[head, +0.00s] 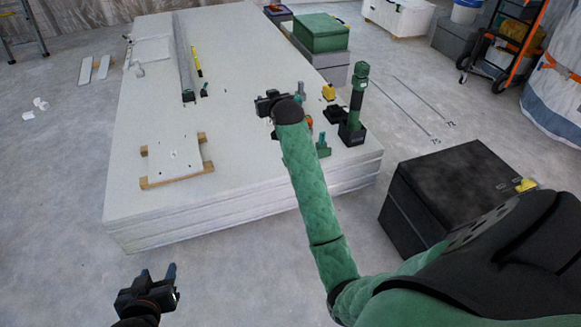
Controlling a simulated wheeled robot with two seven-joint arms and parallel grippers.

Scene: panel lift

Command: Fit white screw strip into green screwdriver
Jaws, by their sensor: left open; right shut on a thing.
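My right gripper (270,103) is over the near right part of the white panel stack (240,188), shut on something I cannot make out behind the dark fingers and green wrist. My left gripper (152,290) is open and empty, low at the left, in front of the stack and apart from it. A small green tool (323,147) stands just right of my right forearm, partly beside an orange part (308,121). A tall green cylinder-shaped tool (356,98) stands upright in a black holder (352,134). I cannot tell which is the screwdriver. No white screw strip is clearly recognisable.
A white plate on wooden battens (173,160) lies at the stack's left. Long metal profiles (184,58) and a yellow level (196,60) lie farther back. A black case (450,190) stands right of the stack.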

